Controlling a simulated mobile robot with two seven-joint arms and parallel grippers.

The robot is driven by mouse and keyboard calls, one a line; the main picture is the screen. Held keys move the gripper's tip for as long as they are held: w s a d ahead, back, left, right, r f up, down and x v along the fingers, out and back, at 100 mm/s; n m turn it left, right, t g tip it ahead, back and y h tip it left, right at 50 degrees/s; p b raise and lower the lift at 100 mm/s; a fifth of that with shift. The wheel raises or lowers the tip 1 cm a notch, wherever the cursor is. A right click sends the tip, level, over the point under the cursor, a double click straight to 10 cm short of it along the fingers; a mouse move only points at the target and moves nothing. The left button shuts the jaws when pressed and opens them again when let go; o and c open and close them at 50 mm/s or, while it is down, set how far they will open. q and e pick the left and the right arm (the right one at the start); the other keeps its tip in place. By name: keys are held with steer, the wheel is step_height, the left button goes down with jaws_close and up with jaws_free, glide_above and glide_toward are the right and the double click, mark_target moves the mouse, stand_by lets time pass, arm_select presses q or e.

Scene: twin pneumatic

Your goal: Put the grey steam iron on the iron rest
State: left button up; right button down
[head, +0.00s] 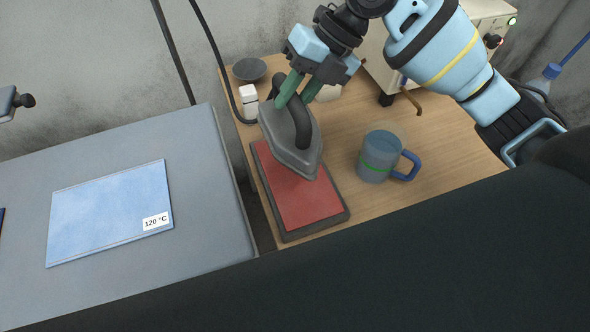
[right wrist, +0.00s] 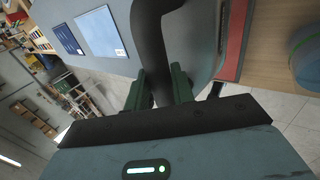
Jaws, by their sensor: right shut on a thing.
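The grey steam iron (head: 304,162) has a dark looped handle, and its nose points toward the front of the head view. My right gripper (head: 297,96) is shut on the handle at its far end. In the right wrist view the dark handle (right wrist: 152,40) passes between the green fingers (right wrist: 160,88). The iron rest (head: 305,205) is a red pad in a dark frame on the wooden table. The iron covers the far part of the pad in the head view; I cannot tell whether it touches. My left gripper is not in view.
A blue-grey mug (head: 378,157) with a green band stands right of the rest. A dark dish (head: 249,69) and white blocks (head: 249,97) are behind. A cream machine (head: 380,60) stands at back right.

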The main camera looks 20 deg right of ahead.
mark_target(292, 124)
steer(key=shift+r, duration=0.2)
steer(key=shift+f, duration=3.05)
steer(key=shift+f, duration=0.1)
steer(key=shift+f, duration=1.75)
steer(key=shift+f, duration=0.1)
steer(key=c, duration=1.2)
jaws_free()
steer(key=shift+s+f, duration=0.1)
steer(key=shift+f, duration=0.1)
steer(key=shift+r, duration=0.1)
steer(key=v, duration=1.2)
